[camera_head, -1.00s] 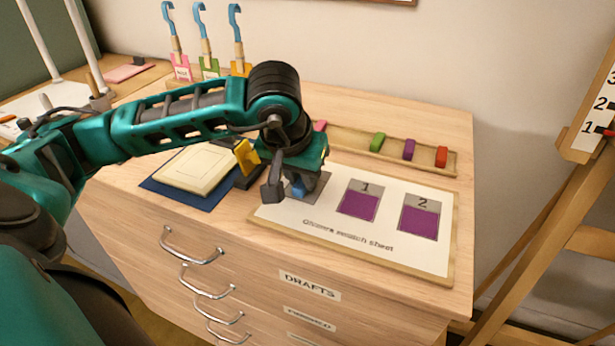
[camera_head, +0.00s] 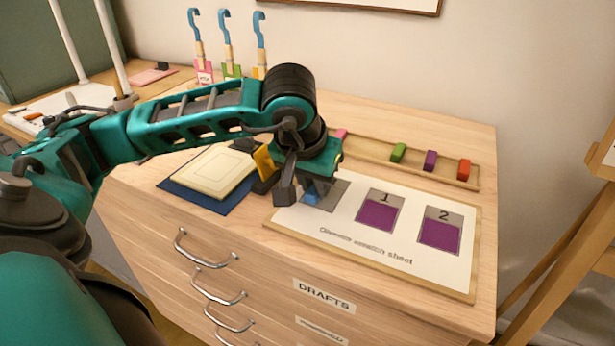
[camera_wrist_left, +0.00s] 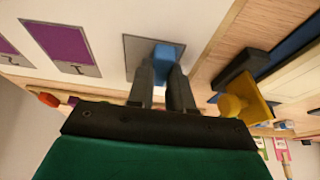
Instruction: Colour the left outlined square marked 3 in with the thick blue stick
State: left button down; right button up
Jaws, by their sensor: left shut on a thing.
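The blue stick (camera_head: 311,198) is held in my left gripper (camera_head: 300,192) over the leftmost square of the swatch sheet. In the left wrist view the blue stick (camera_wrist_left: 165,54) shows between the two dark fingers (camera_wrist_left: 164,85), its end on or just above the grey square (camera_wrist_left: 138,52). That square (camera_head: 337,194) is grey where it shows; its number is hidden by the gripper. The sheet (camera_head: 350,228) lies on the cabinet top. Squares marked 1 (camera_head: 378,216) and 2 (camera_head: 439,234) have purple in their lower parts. My right gripper is not in view.
A wooden tray (camera_head: 375,151) behind the sheet holds green (camera_head: 398,153), purple (camera_head: 430,160) and red (camera_head: 464,169) sticks, and a pink one (camera_head: 341,134) shows near my gripper. A blue mat with a cream block (camera_head: 212,172) lies left. A yellow-handled tool (camera_head: 264,163) stands beside my gripper.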

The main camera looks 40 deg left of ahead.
aim_at(339, 199)
pick_arm(q)
jog(key=shift+w+d, duration=0.25)
jog(key=shift+d, duration=0.75)
jog(key=shift+w+d, duration=0.2)
jog(key=shift+d, duration=0.75)
jog(key=shift+s+a+f+b, duration=0.1)
jog(key=shift+s+a+b, duration=0.15)
jog(key=shift+a+b, duration=0.55)
jog(key=shift+s+a+b, duration=0.2)
jog(key=shift+a+b, duration=0.05)
jog(key=shift+a, duration=0.9)
jog(key=shift+s+a+b, duration=0.2)
jog(key=shift+a+b, duration=0.1)
jog(key=shift+a, duration=0.5)
jog(key=shift+r, duration=0.2)
notch_tip(339, 199, up, 7)
jog(key=p, duration=0.5)
